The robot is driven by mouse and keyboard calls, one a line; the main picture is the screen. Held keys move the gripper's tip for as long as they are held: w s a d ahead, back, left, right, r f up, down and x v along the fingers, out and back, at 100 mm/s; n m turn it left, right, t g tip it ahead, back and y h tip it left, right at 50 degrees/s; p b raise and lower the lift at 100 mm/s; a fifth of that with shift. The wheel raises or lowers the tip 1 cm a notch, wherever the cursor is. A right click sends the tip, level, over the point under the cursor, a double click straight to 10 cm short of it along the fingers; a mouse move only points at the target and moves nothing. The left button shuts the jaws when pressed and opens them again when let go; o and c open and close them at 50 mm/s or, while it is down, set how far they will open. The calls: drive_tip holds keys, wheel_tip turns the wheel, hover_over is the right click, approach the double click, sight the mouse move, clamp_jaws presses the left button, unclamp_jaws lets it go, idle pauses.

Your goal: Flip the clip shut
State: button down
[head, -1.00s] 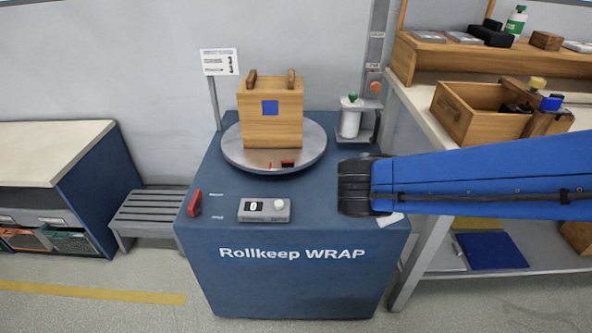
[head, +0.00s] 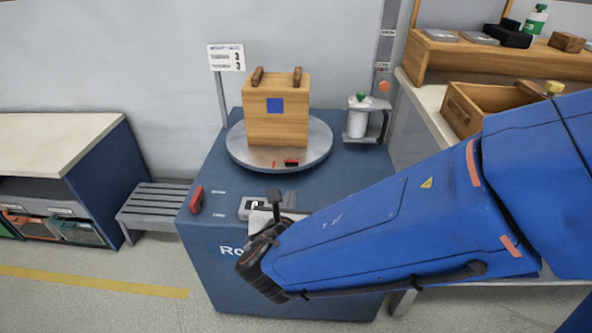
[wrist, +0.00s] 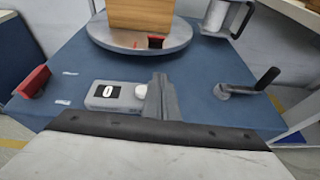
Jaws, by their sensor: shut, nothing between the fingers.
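A small red and black part that looks like the clip (head: 291,163) sits on the front of the round grey turntable (head: 236,152), below the wooden box (head: 277,120). It also shows at the top of the wrist view (wrist: 156,42). I cannot tell clearly whether its flap is up or down. My gripper (head: 275,198) is over the front of the blue wrapping machine, by the control box. In the wrist view its fingers (wrist: 160,98) are together and empty, just right of the white knob. They are apart from the clip, which lies farther back.
The control box (wrist: 115,95) has a display and white knob. A red part (wrist: 31,83) is on the machine's left edge. A dark lever (wrist: 262,80) stands at the right. A white canister (head: 357,120) is behind. The deck between turntable and control box is clear.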

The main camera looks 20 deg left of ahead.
sight(291, 161)
drive_tip(key=shift+s+a+f+n, duration=0.1)
drive_tip(key=shift+s+a+n, duration=0.3)
drive_tip(key=shift+a, duration=0.15)
drive_tip(key=shift+w, duration=0.1)
drive_tip(key=x, duration=1)
drive_tip(key=shift+w+a, duration=0.1)
drive_tip(key=shift+w, duration=0.05)
drive_tip(key=shift+w+a+r, duration=0.1)
drive_tip(key=shift+w+r, duration=0.15)
drive_tip(key=shift+r, duration=0.25)
drive_tip(key=shift+w+a+r, duration=0.1)
drive_tip(key=shift+w+r, duration=0.15)
drive_tip(key=shift+r, duration=0.3)
drive_tip(key=shift+w+r, duration=0.45)
drive_tip(key=shift+r, duration=0.2)
